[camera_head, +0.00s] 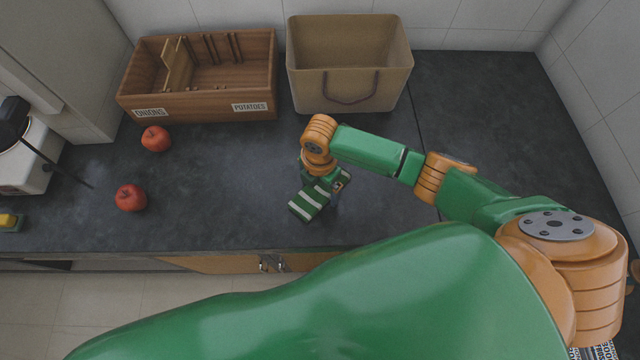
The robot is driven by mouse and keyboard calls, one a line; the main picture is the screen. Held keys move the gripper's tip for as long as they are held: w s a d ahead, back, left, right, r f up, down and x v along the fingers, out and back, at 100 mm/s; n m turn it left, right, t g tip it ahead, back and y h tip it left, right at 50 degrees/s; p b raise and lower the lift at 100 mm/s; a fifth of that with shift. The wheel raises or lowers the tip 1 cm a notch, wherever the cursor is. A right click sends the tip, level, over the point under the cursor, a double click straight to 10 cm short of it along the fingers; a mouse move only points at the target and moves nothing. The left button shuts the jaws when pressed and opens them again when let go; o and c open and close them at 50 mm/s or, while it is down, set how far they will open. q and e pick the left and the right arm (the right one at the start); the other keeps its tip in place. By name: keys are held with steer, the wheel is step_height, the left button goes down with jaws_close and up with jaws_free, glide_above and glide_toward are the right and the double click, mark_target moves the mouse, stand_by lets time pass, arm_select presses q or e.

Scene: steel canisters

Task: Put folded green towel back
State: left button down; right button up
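The folded green towel (308,205) with white stripes lies on or just above the dark counter, near the middle of the view and toward the front edge. My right gripper (336,192) points down at the towel's right end, directly over or against it. The wrist and the gripper hide part of the towel's far side. The fingers are small and partly hidden, so I cannot tell whether they are closed on the cloth. My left gripper is not in view.
A wooden box (200,110) labelled onions and potatoes stands at the back left. A tan open bin (350,85) with a rope handle stands beside it. Two red apples (156,138) lie at the left. The dark counter (480,110) is clear at the back right.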

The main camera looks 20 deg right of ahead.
mark_target(320, 187)
steer(key=shift+r, duration=0.35)
step_height(320, 187, up, 12)
steer(key=shift+f+p, duration=0.2)
steer(key=shift+p, duration=0.25)
